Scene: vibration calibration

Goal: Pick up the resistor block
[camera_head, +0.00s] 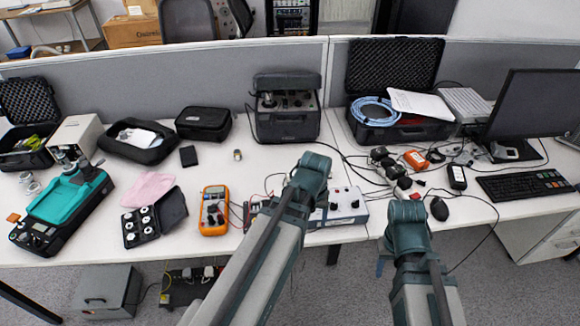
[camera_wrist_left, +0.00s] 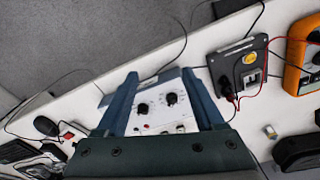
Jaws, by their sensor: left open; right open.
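A white box with black knobs (camera_wrist_left: 160,108) lies between the two blue fingers of my open left gripper (camera_wrist_left: 160,84) in the left wrist view. It also shows in the head view (camera_head: 347,203), partly behind my left arm. A dark terminal block with a yellow disc (camera_wrist_left: 238,62) and plugged leads stands apart, right of the fingers. I cannot tell for sure which is the resistor block. My right gripper (camera_head: 383,253) is mostly hidden behind its arm, at the table's front edge.
An orange multimeter (camera_head: 214,210) and an open black case of round parts (camera_head: 153,219) lie to the left. Thin cables cross the table. A mouse (camera_head: 439,208) and keyboard (camera_head: 523,185) are at the right. A grey partition (camera_head: 190,75) closes the back.

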